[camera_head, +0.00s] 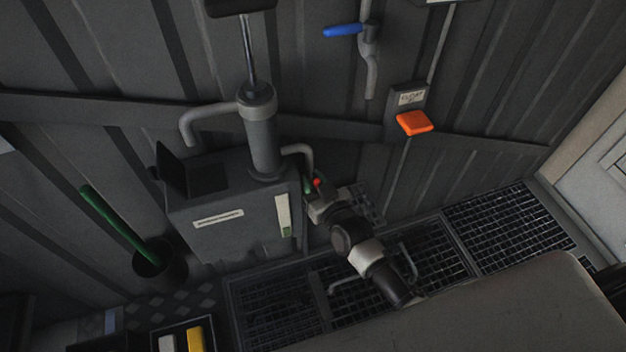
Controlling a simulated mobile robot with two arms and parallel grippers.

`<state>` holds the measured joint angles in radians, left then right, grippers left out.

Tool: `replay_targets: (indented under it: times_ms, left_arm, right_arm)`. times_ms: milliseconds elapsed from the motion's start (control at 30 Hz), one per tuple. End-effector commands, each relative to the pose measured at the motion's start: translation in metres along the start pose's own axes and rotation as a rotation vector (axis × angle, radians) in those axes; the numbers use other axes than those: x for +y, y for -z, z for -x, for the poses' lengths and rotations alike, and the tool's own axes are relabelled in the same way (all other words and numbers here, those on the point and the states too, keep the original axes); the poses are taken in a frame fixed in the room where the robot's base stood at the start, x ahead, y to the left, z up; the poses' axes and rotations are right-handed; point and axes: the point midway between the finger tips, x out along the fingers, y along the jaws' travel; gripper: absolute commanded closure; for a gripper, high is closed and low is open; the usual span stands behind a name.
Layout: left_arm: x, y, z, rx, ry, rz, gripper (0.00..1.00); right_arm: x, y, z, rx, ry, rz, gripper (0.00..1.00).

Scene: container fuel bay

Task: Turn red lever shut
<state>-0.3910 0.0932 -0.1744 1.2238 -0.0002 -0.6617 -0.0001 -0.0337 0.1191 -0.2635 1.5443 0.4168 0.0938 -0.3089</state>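A small red part (316,182), apparently the red lever, shows at the right side of the grey tank (240,215), below a bent grey pipe (300,152). My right gripper (312,189) is right at it, its arm reaching up from the lower right. The gripper hides most of the red part. I cannot tell whether the fingers are touching it, or whether they are open or shut. My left gripper is not in view.
A hand pump (261,130) stands on the tank. A blue lever (342,30) and an orange float switch (415,123) are on the wall. A green handle (115,222) leans in a dark bucket (160,268). Floor grating (500,225) lies at right.

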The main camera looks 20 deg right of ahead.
Motion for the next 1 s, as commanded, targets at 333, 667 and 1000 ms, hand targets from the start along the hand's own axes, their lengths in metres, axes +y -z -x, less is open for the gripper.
replay_targets:
  times_ms: [333,667,1000]
  left_arm:
    - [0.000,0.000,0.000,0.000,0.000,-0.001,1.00]
    - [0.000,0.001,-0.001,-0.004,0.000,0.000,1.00]
    - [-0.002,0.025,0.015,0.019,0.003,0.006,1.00]
  right_arm:
    - [0.000,0.000,0.000,0.000,0.000,0.000,1.00]
    - [0.004,-0.001,0.001,0.015,0.000,-0.070,1.00]
    - [0.017,-0.004,0.004,0.066,0.000,-0.329,1.00]
